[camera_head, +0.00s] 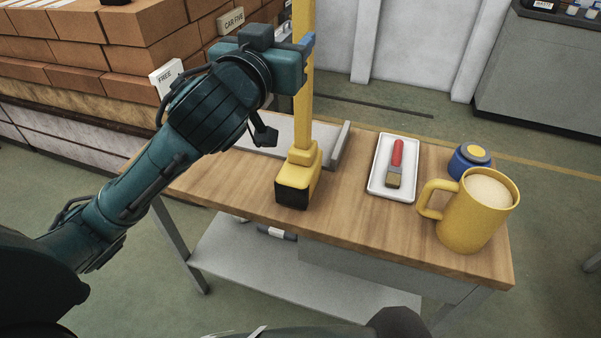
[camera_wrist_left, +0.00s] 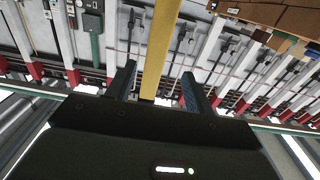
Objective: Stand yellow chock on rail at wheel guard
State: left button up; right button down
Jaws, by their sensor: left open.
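The yellow chock (camera_head: 303,158) stands upright on the wooden table, with a black foot and a long yellow handle rising out of the top of the head view. The handle also shows in the left wrist view (camera_wrist_left: 161,45). My left gripper (camera_head: 307,46) is high on the handle. Its two blue fingers (camera_wrist_left: 158,84) are on either side of the handle, open, with gaps showing. A grey plate with a raised edge (camera_head: 341,146), perhaps the rail and guard, lies behind the chock, partly hidden by it and my arm. My right gripper is out of view.
A white tray (camera_head: 376,184) with a red-handled brush (camera_head: 396,165) lies right of the chock. A yellow mug (camera_head: 465,222) and a blue jar (camera_head: 463,166) stand at the table's right end. Stacked bricks (camera_head: 150,60) are behind left. Bare wood (camera_head: 345,213) lies between chock and mug.

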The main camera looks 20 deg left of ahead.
aim_at(300, 21)
pick_arm(q)
jog(key=w, duration=0.2)
jog(key=shift+w+r, duration=0.1)
jog(key=shift+w, duration=0.2)
jog(key=w, duration=0.1)
jog(key=w+p, duration=0.1)
jog(key=w, duration=0.1)
jog(key=w+d, duration=0.1)
jog(key=shift+w+r, duration=0.15)
jog(key=shift+r, duration=0.1)
jog(key=shift+w, duration=0.4)
grip_shut()
dwell(0.6)
jog(key=shift+a+r, duration=0.1)
jog(key=shift+r, duration=0.15)
